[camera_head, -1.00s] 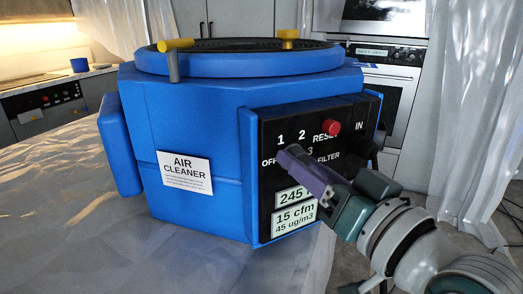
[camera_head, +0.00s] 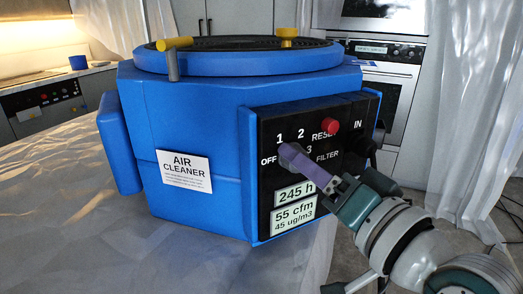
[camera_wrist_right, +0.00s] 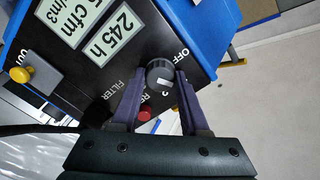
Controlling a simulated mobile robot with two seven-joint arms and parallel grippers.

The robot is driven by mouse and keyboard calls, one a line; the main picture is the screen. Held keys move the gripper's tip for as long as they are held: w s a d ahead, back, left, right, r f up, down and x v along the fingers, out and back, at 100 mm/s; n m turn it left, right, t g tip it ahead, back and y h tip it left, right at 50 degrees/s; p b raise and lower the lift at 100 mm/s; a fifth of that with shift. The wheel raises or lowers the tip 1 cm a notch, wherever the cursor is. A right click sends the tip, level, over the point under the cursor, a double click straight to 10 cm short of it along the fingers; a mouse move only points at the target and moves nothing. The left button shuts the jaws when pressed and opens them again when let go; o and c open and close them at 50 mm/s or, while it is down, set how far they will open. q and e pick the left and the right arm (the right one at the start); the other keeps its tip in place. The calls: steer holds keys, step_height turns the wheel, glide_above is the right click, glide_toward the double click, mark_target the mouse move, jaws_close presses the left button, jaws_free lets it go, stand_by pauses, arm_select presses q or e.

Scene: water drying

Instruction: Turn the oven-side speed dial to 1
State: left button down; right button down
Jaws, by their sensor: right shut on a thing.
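The blue air cleaner (camera_head: 200,120) stands on a grey sheet-covered surface. Its black control panel (camera_head: 262,125) has the marks OFF, 1, 2 and 3 around the speed dial. The dial is a dark round knob with a pale mark, seen in the right wrist view (camera_wrist_right: 157,70); its exact setting is hard to read. My right gripper (camera_head: 290,154) is shut on the dial, with one purple finger on each side in the right wrist view (camera_wrist_right: 161,78). The readouts (camera_head: 294,214) show 245 h, 55 cfm and 45 ug/m3. My left gripper is not in view.
A red button (camera_head: 331,127) sits by RESET, close to my gripper. A dark round fitting (camera_head: 358,144) is near IN. Yellow knobs (camera_head: 176,44) are on the lid. An oven (camera_head: 384,90) stands behind, and clear curtains (camera_head: 470,100) hang at right.

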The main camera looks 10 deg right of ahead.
steer(key=shift+c, duration=2)
jaws_free()
steer(key=v, duration=1)
steer(key=shift+a, duration=0.15)
